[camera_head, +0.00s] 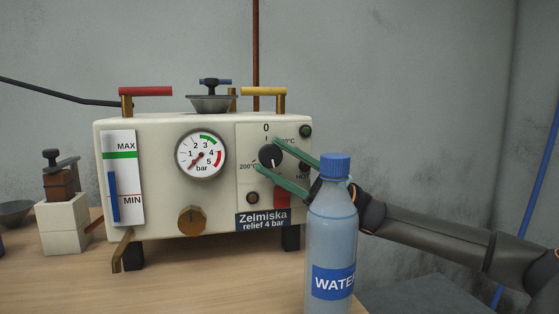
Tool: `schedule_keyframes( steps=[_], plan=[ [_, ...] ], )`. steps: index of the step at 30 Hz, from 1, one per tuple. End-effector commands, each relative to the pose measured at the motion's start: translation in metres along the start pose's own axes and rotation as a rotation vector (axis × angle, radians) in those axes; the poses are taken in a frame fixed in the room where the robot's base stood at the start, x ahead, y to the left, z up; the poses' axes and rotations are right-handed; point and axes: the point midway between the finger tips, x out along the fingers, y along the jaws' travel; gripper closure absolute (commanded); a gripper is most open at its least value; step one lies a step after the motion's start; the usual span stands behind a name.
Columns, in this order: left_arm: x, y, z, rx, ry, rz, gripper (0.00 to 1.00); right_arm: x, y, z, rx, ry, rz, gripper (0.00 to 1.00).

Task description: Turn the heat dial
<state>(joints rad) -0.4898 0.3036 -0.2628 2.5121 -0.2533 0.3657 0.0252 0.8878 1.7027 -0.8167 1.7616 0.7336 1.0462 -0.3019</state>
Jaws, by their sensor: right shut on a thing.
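The heat dial (268,156) is a round black knob on the right part of the cream machine's (158,208) front. Marks around it read 0 at the top, 200°C at the left and HOT at the right, with another partly covered label at the upper right. My right gripper (276,158) has green fingers that come in from the right, one above and one below the dial. Its tips are at the dial and it is shut on it. The water bottle hides part of the gripper's wrist. My left gripper is not in view.
A blue-capped water bottle (331,240) stands in front of my right wrist. The machine bears a pressure gauge (201,153), a brass knob (191,220), and red (146,91) and yellow (264,91) handles on top. A white block with a black-knobbed part (62,222) stands at the left.

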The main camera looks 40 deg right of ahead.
Motion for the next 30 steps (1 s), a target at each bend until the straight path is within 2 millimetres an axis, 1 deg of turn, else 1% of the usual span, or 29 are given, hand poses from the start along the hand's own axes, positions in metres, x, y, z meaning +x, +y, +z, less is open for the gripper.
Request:
schedule_keyframes(
  steps=[17, 18, 24, 30],
  plan=[
    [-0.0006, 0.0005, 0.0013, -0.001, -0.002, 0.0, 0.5, -0.0018, -0.0029, 0.0004, 0.002, -0.002, 0.025, 1.0],
    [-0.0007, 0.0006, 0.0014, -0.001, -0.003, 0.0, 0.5, -0.0019, -0.003, 0.0005, 0.002, -0.003, 0.025, 0.49],
    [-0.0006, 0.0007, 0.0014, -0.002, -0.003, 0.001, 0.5, -0.0012, -0.0022, 0.0005, 0.001, -0.003, 0.026, 0.26],
    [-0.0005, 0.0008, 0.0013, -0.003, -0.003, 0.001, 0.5, -0.0007, -0.0016, 0.0004, 0.001, -0.003, 0.027, 0.25]
  ],
)
